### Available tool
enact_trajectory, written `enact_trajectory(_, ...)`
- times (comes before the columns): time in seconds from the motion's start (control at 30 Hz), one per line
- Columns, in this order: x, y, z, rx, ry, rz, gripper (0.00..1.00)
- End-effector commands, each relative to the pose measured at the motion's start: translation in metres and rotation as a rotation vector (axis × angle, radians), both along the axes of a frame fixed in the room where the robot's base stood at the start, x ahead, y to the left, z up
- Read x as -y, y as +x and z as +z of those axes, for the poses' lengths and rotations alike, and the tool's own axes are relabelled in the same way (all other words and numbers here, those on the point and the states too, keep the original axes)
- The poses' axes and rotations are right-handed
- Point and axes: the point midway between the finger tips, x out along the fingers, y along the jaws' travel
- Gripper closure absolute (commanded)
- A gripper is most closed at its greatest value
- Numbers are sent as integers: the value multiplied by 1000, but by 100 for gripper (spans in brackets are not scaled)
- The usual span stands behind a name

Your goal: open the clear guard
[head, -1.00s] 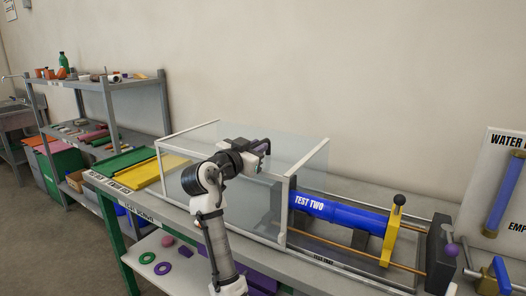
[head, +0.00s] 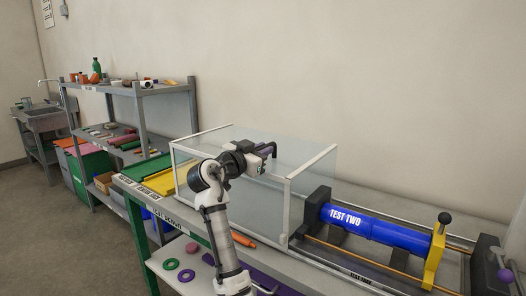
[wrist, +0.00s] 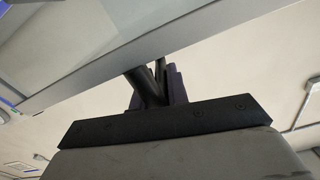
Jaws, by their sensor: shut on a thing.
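The clear guard (head: 312,164) is a see-through box with a white frame on the cart top. My gripper (head: 268,150) reaches over its top and is shut on a dark part of the guard. In the wrist view a pale frame bar of the guard (wrist: 120,66) crosses above my dark fingers (wrist: 155,88), and a dark rod shows between them. The exact grip is partly hidden. The blue pipe (head: 385,229), marked TEST TWO, lies right of the guard. The dark clamp block (head: 315,207) at its left end stands clear of the guard's right frame.
Rods and rails (head: 345,259) run along the cart beside the pipe. A yellow clamp (head: 435,255) with a black knob stands at the pipe's right end. Green and yellow trays (head: 150,168) lie left of the guard. A grey shelf (head: 137,86) with parts stands further left.

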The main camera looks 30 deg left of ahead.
Motion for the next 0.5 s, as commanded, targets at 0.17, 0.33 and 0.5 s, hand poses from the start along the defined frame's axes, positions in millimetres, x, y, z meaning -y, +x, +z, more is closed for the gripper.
enact_trajectory(0.17, 0, 0, 0, 0, 2, -1, 75)
enact_trajectory(0.33, 0, 0, 0, 0, 1, -1, 64)
enact_trajectory(0.5, 0, 0, 0, 0, 1, -1, 64)
